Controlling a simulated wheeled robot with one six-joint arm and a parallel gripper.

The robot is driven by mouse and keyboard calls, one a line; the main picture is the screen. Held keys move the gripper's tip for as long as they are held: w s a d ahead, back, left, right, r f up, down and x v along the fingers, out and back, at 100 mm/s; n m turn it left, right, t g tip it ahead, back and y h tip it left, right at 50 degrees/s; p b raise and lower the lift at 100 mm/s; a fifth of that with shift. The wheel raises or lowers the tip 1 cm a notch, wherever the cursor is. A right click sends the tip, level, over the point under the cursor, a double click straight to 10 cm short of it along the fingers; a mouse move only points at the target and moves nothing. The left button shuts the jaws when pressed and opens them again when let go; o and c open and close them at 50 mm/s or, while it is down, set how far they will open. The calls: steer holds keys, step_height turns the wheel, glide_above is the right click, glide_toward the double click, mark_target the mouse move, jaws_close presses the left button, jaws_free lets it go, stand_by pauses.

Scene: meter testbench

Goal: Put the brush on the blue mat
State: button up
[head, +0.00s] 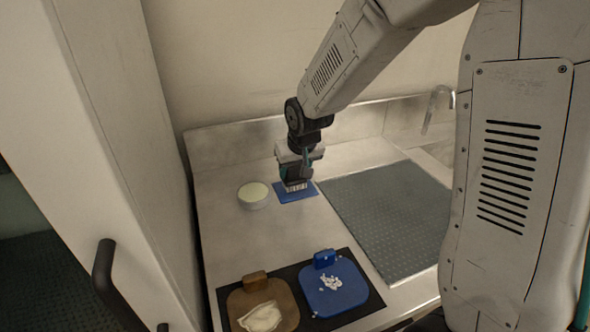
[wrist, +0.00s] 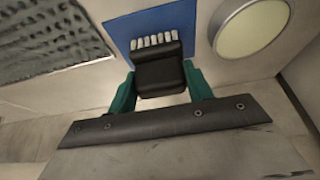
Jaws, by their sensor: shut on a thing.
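My gripper (head: 297,170) is shut on the brush, with a teal finger on each side of its black body in the wrist view (wrist: 160,76). Part of the mat is hidden behind the brush and gripper.
A round pale-topped container (head: 254,194) stands just left of the mat. A grey ribbed mat (head: 390,215) lies to the right. In front, a black tray (head: 233,295) bears a brown board (head: 286,296) and a blue board (head: 350,294), both holding pale material. A tap (head: 436,103) is at the back right.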

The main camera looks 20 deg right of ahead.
steer(key=shift+f, duration=0.25)
steer(key=o, duration=0.9)
steer(key=shift+o, duration=0.2)
steer(key=shift+r, duration=0.2)
steer(key=v, duration=1.2)
steer(key=s+d+r+g, duration=0.1)
steer(key=s, duration=1.3)
steer(key=s+d+r+g, duration=0.2)
steer(key=s, duration=1.2)
steer(key=shift+s+r, duration=0.25)
steer(key=shift+r, duration=0.05)
